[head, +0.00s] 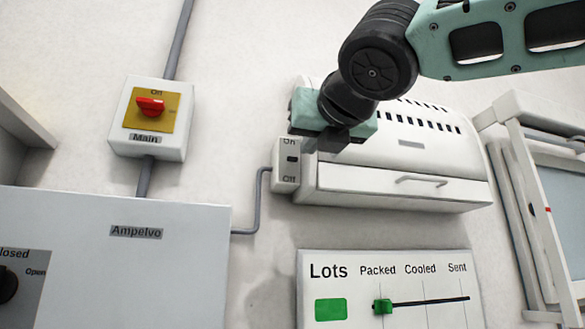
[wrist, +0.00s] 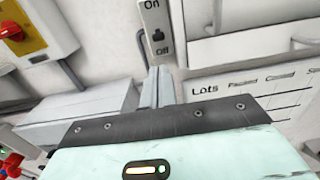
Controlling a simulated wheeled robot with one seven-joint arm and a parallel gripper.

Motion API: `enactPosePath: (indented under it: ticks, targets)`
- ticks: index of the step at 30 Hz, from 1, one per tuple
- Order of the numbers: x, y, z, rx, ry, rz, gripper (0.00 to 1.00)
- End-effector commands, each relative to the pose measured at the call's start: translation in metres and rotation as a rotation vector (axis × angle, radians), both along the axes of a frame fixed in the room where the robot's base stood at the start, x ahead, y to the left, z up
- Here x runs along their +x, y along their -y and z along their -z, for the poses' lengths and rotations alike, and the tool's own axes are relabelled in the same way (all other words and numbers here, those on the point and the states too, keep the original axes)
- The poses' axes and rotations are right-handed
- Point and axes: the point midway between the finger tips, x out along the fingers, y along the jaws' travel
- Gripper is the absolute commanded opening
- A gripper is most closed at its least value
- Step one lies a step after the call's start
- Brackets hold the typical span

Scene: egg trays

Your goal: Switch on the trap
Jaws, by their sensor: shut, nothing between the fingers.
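The trap (head: 400,185) is a white wall unit with a vented, curved hood and a drawer-like front with a handle. A small white switch box (head: 285,178) marked On at the top and Off at the bottom sits at its left side. In the wrist view the switch box (wrist: 151,18) has a small dark toggle (wrist: 158,36), which looks nearer Off; its exact setting is unclear. My gripper (head: 308,146) is shut and empty, its fingertips close to the box's upper right in the head view. In the wrist view the fingers point up just below the box; contact cannot be told.
A Main switch box (head: 120,138) with a red knob on a yellow plate is left on the wall. Below is a grey Ampelvo cabinet (head: 170,265). A Lots board (head: 440,268) with a green slider hangs under the trap. A white frame (head: 520,190) stands right.

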Motion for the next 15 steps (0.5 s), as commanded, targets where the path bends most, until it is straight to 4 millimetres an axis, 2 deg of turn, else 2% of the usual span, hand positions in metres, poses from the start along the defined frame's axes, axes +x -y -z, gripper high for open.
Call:
enactPosePath:
  ticks: [5, 15]
  targets:
    - [0.008, -0.002, 0.000, 0.001, -0.002, 0.000, 0.00]
    - [0.063, -0.018, -0.001, 0.001, -0.004, 0.000, 0.00]
